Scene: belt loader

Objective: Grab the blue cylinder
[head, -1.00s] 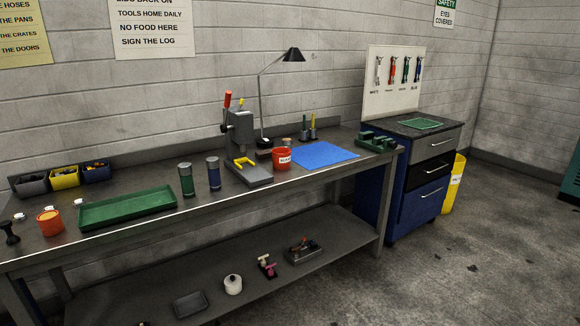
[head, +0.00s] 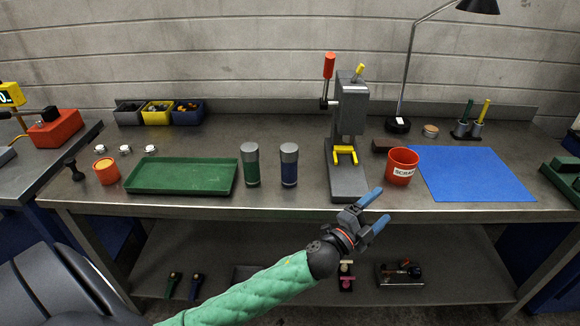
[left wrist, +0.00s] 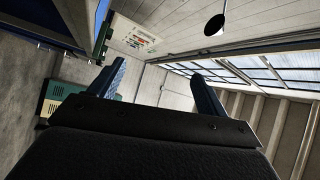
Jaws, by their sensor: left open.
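The blue cylinder (head: 289,165) stands upright on the metal workbench (head: 290,209), with a grey cap on top. A similar green cylinder (head: 250,165) stands just to its left. My left gripper (head: 374,210) is open and empty, in front of the bench's front edge, to the right of the blue cylinder and apart from it. In the left wrist view its two blue fingers (left wrist: 157,82) are spread, with only the wall and ceiling beyond them. My right gripper is not in view.
A green tray (head: 182,190) lies left of the cylinders. A grey press (head: 349,150) with yellow parts stands to their right. A red bucket (head: 402,166) and a blue mat (head: 475,174) are further right. The bench front before the cylinders is clear.

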